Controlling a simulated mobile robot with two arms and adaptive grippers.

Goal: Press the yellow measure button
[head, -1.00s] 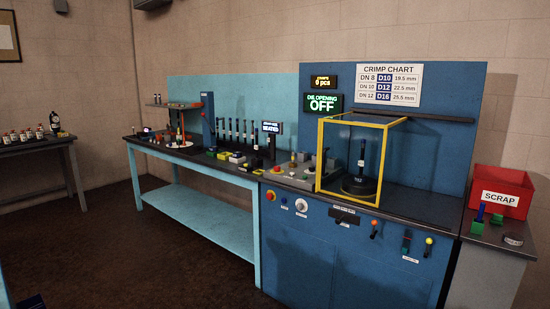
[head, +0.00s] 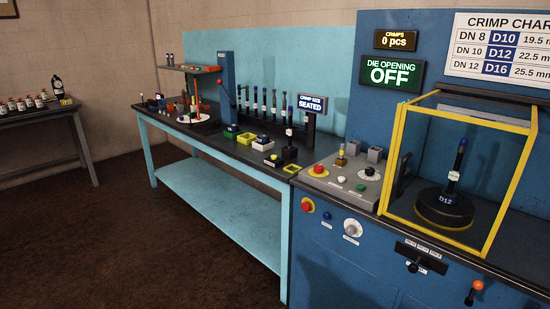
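A small yellow patch (head: 291,169) shows at the front edge of the dark bench top, near the corner by the blue cabinet. It may be the measure button, but it is too small to tell. Behind it stands a black gauge-like block (head: 290,153) with a dark upright piece. The crimp size display (head: 312,103) above it reads "SEATED". Neither of my grippers is in view.
The light blue bench (head: 213,192) meets the blue crimp cabinet (head: 345,262). A yellow-framed guard (head: 393,163) encloses a black D12 die (head: 443,207). A red mushroom knob (head: 308,206) is on the cabinet front. The dark floor (head: 110,235) in front of the bench is clear.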

